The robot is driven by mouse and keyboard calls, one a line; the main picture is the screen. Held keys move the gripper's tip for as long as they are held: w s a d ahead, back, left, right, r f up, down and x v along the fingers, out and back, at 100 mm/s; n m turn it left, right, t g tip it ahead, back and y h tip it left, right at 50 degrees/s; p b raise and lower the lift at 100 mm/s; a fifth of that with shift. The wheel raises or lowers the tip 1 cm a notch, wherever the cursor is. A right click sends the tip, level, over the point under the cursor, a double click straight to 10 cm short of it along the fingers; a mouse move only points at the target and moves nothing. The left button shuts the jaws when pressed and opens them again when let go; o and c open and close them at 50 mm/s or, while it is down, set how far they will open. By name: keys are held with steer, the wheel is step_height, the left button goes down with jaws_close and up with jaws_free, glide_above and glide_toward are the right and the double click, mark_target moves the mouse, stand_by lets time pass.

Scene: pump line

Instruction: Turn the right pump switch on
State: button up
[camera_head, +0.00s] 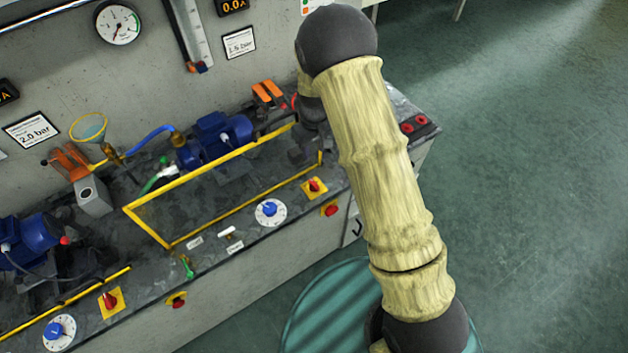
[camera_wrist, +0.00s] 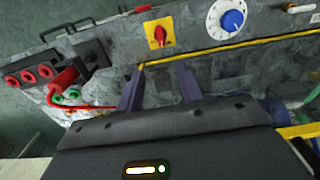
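The right pump switch (camera_head: 314,188) is a red rotary handle on a yellow square plate, at the front edge of the bench. In the wrist view the switch (camera_wrist: 159,35) is near the top centre, its red handle pointing roughly up and down the picture. My gripper (camera_wrist: 160,84) is open, with two dark fingers apart and nothing between them. The switch lies beyond the fingertips, apart from them. In the head view my arm hides most of the gripper. A similar left switch (camera_head: 110,301) sits further left.
A white dial with a blue knob (camera_head: 270,211) is beside the right switch, and a red knob on yellow (camera_head: 330,209) is on the bench front below. A yellow rail frame (camera_head: 182,178) surrounds the blue pump (camera_head: 213,139). Red sockets (camera_wrist: 28,75) are at the wrist view's left.

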mark_target(314, 183)
step_height(314, 183, down, 17)
steer(key=p, duration=0.5)
steer(key=shift+f, duration=0.15)
stand_by(0.4)
jaws_close()
